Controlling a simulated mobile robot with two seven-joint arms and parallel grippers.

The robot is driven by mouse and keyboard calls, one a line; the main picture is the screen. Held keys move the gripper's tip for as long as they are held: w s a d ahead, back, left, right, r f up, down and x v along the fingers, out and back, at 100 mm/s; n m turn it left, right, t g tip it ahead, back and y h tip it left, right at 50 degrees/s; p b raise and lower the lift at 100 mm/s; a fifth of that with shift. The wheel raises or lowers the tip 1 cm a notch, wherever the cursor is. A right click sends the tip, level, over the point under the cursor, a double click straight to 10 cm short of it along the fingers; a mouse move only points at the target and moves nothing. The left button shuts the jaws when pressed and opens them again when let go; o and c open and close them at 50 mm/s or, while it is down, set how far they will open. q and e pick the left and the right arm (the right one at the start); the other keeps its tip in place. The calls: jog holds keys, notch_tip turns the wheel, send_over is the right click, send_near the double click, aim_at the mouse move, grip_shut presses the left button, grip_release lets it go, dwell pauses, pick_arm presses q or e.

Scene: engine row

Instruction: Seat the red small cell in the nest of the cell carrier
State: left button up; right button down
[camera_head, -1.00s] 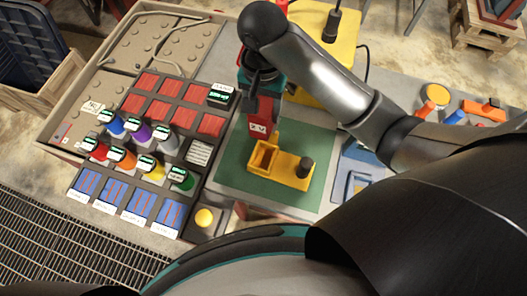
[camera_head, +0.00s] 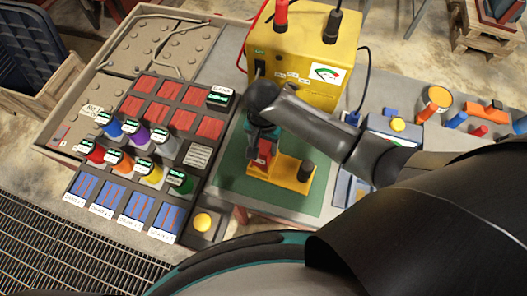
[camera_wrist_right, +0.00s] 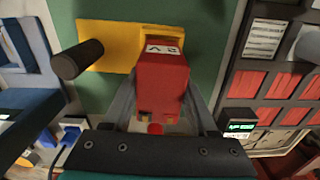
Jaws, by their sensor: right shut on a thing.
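The red small cell (camera_head: 264,152), marked with a white label, is held in my right gripper (camera_head: 263,142). In the right wrist view the two fingers of my right gripper (camera_wrist_right: 163,92) are shut on either side of the red cell (camera_wrist_right: 162,75). The yellow cell carrier (camera_head: 292,175) lies on the green mat, with a dark round post at its right end. The cell is upright over the nest end of the carrier and hides the nest. I cannot tell how far it is inside. The carrier also shows in the wrist view (camera_wrist_right: 112,42). My left gripper is not in view.
The green mat (camera_head: 231,184) is clear around the carrier. A yellow tester (camera_head: 290,62) with red and black plugs stands behind it. A grey rack (camera_head: 152,110) with red cells, coloured small cells and blue cells is at left. A yellow button (camera_head: 202,222) stands in front.

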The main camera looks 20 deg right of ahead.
jog(key=shift+w+f+b, duration=0.1)
jog(key=shift+f+b, duration=0.3)
jog(key=shift+f, duration=1.6)
jog(key=shift+f, duration=0.15)
jog(key=shift+c, duration=0.9)
grip_release()
notch_tip(320, 180, up, 12)
jog(key=shift+r+p, duration=0.1)
jog(key=shift+p, duration=1.05)
